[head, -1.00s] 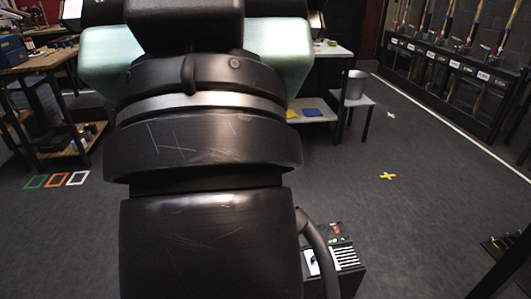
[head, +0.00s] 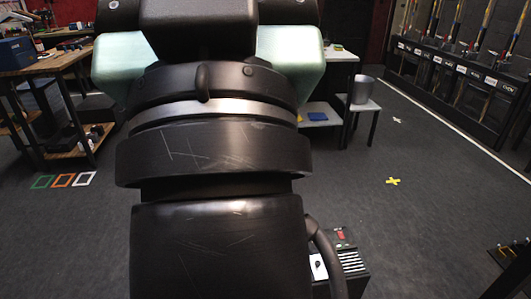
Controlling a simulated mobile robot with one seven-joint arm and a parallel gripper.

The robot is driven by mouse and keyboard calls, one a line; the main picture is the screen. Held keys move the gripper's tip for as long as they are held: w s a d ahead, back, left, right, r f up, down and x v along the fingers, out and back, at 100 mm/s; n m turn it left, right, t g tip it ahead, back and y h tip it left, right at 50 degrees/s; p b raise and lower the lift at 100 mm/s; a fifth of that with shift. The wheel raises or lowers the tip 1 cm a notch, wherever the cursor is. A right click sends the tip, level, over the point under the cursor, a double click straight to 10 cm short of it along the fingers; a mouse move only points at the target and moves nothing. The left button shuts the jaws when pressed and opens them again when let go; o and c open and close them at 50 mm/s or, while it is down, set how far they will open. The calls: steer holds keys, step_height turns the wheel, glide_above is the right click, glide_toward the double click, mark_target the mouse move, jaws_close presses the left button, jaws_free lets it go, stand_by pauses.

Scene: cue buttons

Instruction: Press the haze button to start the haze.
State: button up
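My black arm (head: 215,160) fills the middle of the head view, with pale green parts on both sides near the top. My gripper is not visible. A black box (head: 352,284) stands on the floor at the lower right of the arm. Its top has a small red and green patch (head: 341,236), a white panel with a dark mark (head: 318,267) and white stripes (head: 352,262). The arm hides its left side. I cannot read any label or tell which button is the haze button.
A wooden workbench (head: 45,62) stands at the left. Behind the arm are a white table and a low stand with a metal bucket (head: 364,88). A black rack (head: 470,75) lines the right wall. Floor around the yellow cross (head: 392,181) is clear.

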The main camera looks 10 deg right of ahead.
jaws_close()
stand_by(1.2)
